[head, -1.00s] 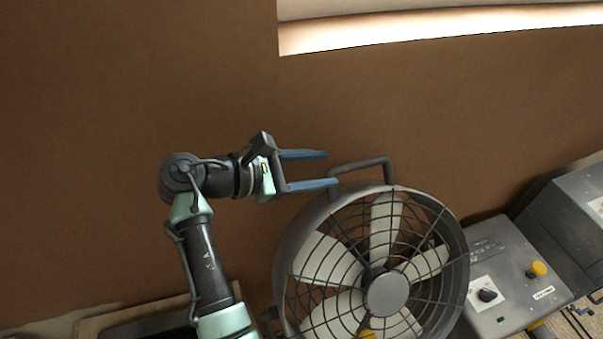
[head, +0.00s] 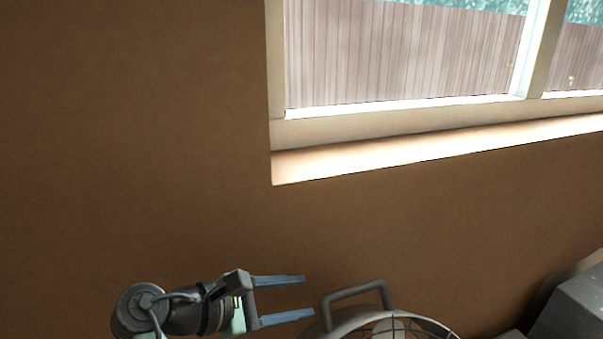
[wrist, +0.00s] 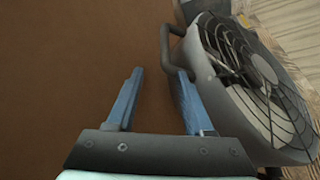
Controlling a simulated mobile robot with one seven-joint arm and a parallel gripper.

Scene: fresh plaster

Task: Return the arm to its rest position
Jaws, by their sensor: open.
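My gripper (head: 308,297) is at the bottom of the head view, its two blue fingers pointing right and held apart. Nothing is between them. In the wrist view the open fingers (wrist: 165,88) reach up the picture with brown wall between them. The fan's handle (wrist: 166,50) is just beyond the right finger. I cannot tell whether that finger touches it. My wrist and upper arm link show left of the gripper in the head view; the rest of my arm is out of the frame.
A round caged fan (head: 427,326) with a bar handle (head: 355,292) stands right of my gripper, mostly cut off in the head view. A grey box (head: 575,305) is at the lower right. A brown wall (head: 130,130) rises behind, with a window (head: 400,55) and pale sill (head: 430,150).

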